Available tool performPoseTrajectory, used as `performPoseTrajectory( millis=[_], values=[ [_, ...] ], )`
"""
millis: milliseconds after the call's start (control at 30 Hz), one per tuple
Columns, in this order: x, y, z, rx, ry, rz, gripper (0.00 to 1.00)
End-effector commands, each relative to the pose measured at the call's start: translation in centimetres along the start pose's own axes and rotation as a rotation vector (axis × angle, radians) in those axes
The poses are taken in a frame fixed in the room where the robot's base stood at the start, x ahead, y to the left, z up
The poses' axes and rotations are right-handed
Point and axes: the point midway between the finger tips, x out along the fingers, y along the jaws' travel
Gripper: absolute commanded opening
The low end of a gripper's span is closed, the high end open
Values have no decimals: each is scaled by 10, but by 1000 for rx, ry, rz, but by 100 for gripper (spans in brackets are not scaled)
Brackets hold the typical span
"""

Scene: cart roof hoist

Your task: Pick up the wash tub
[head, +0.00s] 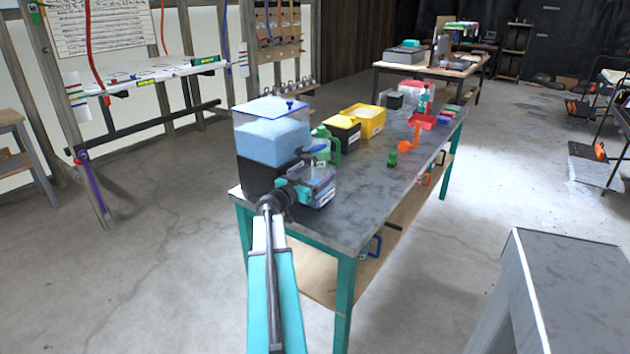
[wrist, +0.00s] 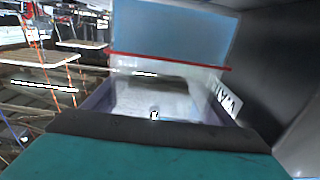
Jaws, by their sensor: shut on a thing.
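The wash tub (head: 319,188) is a small, bluish see-through tub with a white label. It is at the near left end of the long grey-topped table (head: 360,225). My gripper (head: 297,188) is at the tub's near left side, shut on its wall. The wrist view shows the open tub (wrist: 100,101) from above, with a purple-grey rim and part of its label. The dark-edged teal finger of my gripper (wrist: 155,125) is along its near wall. I cannot tell whether the tub's base touches the table.
A tall blue-and-black container (head: 272,135) stands close behind the tub. A green jug (head: 328,143), a black bin (head: 343,133) and a yellow bin (head: 366,120) stand further back. The table's near right top is clear.

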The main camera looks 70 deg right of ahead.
Motion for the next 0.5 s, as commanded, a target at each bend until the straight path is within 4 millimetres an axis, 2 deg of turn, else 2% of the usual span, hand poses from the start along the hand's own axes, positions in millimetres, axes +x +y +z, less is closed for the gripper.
performPoseTrajectory(
  millis=[167,500],
  values=[
    [0,0,-19,2,3,0,17],
    [-31,23,-19,0,3,0,17]
  ],
)
